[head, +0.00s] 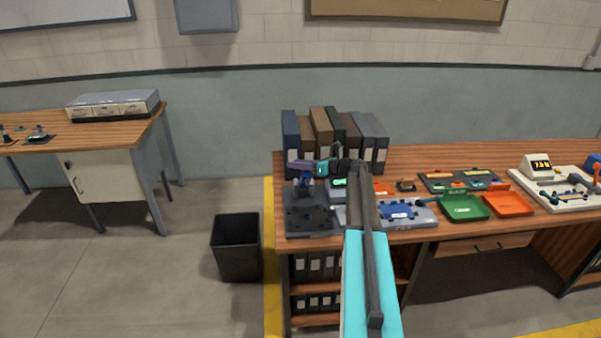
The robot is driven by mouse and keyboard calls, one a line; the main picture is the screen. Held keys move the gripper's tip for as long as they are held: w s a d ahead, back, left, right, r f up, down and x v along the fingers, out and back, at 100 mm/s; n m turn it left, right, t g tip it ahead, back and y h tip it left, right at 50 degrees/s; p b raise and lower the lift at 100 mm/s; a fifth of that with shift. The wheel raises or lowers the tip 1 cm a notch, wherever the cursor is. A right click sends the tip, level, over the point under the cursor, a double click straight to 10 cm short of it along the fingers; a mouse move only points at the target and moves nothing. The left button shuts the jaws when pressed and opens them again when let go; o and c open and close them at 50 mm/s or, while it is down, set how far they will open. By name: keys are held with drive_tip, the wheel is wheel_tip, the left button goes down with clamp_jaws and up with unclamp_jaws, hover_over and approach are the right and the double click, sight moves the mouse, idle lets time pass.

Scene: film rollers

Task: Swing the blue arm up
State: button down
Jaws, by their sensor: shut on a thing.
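A dark fixture plate (300,217) sits at the bench's left front, with a small blue post or bracket (306,184) at its back. A bluish-purple bar (303,168), which looks like the blue arm, lies about level above it, pointing left. My gripper (325,167), with teal fingers, is at the bar's right end and shut on it. The contact is small and partly hidden by the fingers. My arm reaches up from the bottom of the head view and covers part of the bench right of the fixture.
Several binders (320,130) stand close behind my gripper. To the right are a blue part on a grey plate (420,215), a green tray (464,208) and an orange tray (508,205). A black bin (237,248) stands on the floor left of the bench.

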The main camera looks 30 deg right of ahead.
drive_tip(key=shift+w+d+f, duration=0.2)
drive_tip(key=shift+w+d, duration=0.4)
drive_tip(key=shift+w, duration=0.1)
drive_tip(key=shift+a+f, duration=0.1)
idle(0.6)
drive_tip(key=c, duration=1.5)
unclamp_jaws()
drive_tip(key=shift+w+f, duration=0.1)
drive_tip(key=shift+o, duration=0.6)
drive_tip(key=shift+w+f, duration=0.15)
drive_tip(key=shift+r, duration=0.2)
